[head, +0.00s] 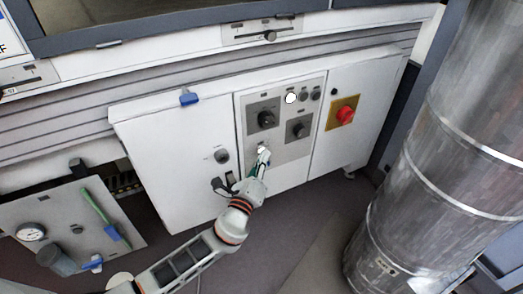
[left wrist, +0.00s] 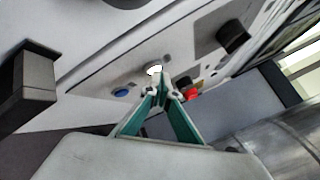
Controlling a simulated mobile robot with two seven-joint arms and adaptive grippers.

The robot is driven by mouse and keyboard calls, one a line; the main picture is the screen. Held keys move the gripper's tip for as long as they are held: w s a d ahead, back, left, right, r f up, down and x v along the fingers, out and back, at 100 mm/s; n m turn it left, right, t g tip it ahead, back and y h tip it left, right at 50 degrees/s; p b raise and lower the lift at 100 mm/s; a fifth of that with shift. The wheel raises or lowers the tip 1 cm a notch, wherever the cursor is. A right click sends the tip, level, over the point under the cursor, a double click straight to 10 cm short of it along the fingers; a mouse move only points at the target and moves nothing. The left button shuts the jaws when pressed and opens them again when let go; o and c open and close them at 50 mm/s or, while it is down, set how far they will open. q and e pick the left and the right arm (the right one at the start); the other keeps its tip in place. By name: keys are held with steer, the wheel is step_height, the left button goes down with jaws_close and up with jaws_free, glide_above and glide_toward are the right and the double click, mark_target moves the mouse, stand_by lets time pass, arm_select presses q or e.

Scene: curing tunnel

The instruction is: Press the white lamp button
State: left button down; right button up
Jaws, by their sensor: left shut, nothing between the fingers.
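The white button (left wrist: 154,70) shows bright just beyond my fingertips in the left wrist view. In the head view a small white spot, likely the same button (head: 261,149), sits low on the grey control panel (head: 287,155), partly hidden by my gripper. My left gripper (head: 264,157) is in front of the panel's lower part, fingers pointing at it. In the left wrist view its green fingers meet at the tips (left wrist: 161,86), shut and empty, close under the white button. I cannot tell whether they touch it. My right gripper is not in view.
A round white lamp (head: 290,98) and two black knobs, one at the left (head: 266,118), are higher on the panel. A blue button (left wrist: 122,92) is left of the white one. A red knob (head: 345,114) is at right. A metal duct (head: 440,150) stands farther right.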

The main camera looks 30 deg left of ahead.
arm_select(q)
steer(key=shift+s+d, duration=0.35)
steer(key=shift+d, duration=0.05)
steer(key=shift+d, duration=0.1)
steer(key=s+d, duration=0.1)
steer(key=d, duration=0.1)
steer(key=s+d, duration=0.1)
steer(key=s, duration=0.1)
steer(key=shift+d, duration=0.4)
stand_by(0.4)
